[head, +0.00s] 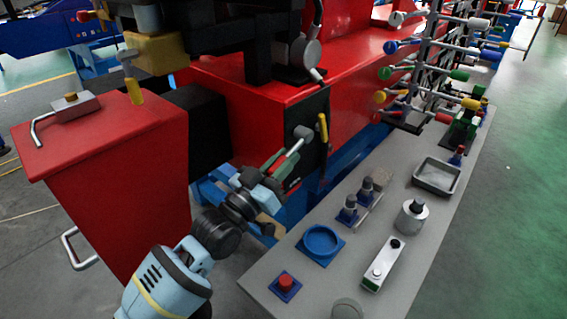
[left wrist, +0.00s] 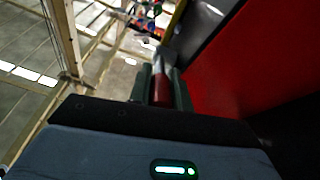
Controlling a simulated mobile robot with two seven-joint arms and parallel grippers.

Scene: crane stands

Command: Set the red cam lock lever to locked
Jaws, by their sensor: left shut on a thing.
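The red cam lock lever (head: 295,149) is on a dark panel on the side of the red machine body, with a round grey hub (head: 303,132) at its upper end. It slants down and left from the hub. My left gripper (head: 279,166) is shut on the lever's lower part, which its fingers partly hide. In the left wrist view, the red grip (left wrist: 161,90) lies between the two fingers of my left gripper (left wrist: 162,88), with grey metal beyond it. My right gripper is not in view.
A yellow-handled lever (head: 323,128) hangs close to the right of the hub. A red cabinet (head: 110,170) stands left of my arm. To the right, a grey bench (head: 330,272) carries a blue round dish (head: 321,241), a red button (head: 286,282) and a tray (head: 437,177).

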